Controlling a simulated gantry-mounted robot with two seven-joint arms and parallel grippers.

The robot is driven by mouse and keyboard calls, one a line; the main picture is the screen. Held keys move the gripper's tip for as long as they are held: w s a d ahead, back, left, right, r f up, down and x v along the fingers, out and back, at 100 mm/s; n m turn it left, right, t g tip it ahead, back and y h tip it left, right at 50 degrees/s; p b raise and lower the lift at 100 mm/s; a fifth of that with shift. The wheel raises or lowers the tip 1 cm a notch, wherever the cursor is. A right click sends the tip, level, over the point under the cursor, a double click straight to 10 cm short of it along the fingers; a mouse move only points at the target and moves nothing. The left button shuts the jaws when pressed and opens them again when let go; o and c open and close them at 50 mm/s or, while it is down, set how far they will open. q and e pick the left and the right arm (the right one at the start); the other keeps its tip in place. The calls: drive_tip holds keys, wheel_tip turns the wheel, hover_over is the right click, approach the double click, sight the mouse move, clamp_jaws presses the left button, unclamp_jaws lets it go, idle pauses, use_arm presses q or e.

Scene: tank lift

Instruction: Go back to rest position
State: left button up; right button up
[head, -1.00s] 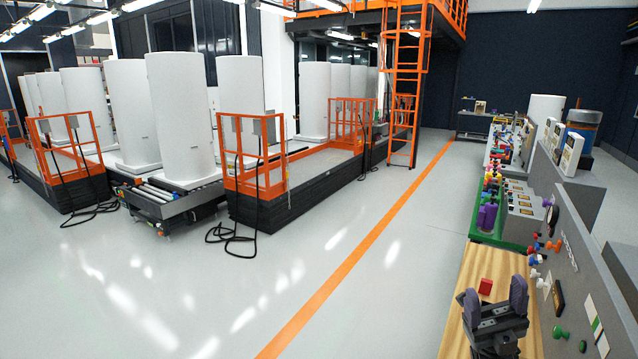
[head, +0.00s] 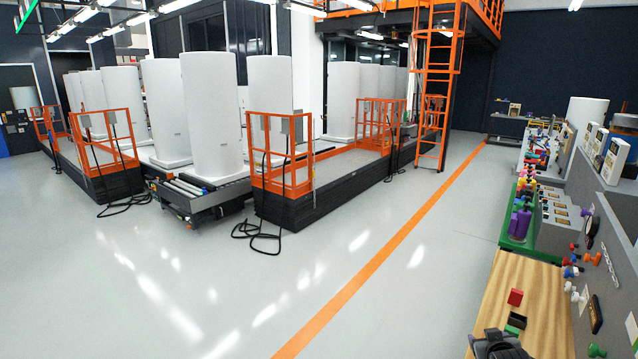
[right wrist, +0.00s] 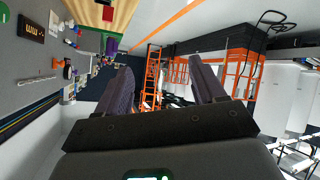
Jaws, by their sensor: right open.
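My right gripper (head: 499,346) shows only in part at the bottom edge of the head view, low beside the wooden tabletop (head: 538,290). In the right wrist view its two dark purple fingers (right wrist: 163,80) stand wide apart with nothing between them. The gripper is open and empty. My left gripper is in neither current view.
A red block (head: 515,297), a black block (head: 517,320) and a green block lie on the wooden tabletop. A grey control panel (head: 598,275) stands along its right side. White tanks (head: 212,115) and orange-railed platforms (head: 280,155) stand left.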

drive_tip(key=s+f+g, duration=0.8)
drive_tip(key=s, duration=0.2)
drive_tip(key=s+a+f+n+y+b, duration=0.2)
drive_tip(key=s+a+f+b, duration=0.5)
drive_tip(key=s+a+f, duration=0.45)
drive_tip(key=s+a+f+y+b, duration=0.1)
drive_tip(key=s+a+f+b, duration=0.2)
drive_tip(key=s, duration=0.5)
drive_tip(key=s+a+f+y+b, duration=0.1)
drive_tip(key=s+a+f+b, duration=0.15)
drive_tip(key=s, duration=0.55)
drive_tip(key=s+a+f+y+b, duration=0.1)
drive_tip(key=s+a+f+b, duration=0.25)
drive_tip(key=s, duration=0.45)
wheel_tip(320, 180, up, 39)
drive_tip(key=p, duration=3.9)
drive_tip(key=shift+w+a+r+t+h, duration=0.2)
drive_tip(key=shift+w+t+h, duration=0.1)
drive_tip(key=shift+t, duration=0.1)
drive_tip(key=shift+f, duration=0.1)
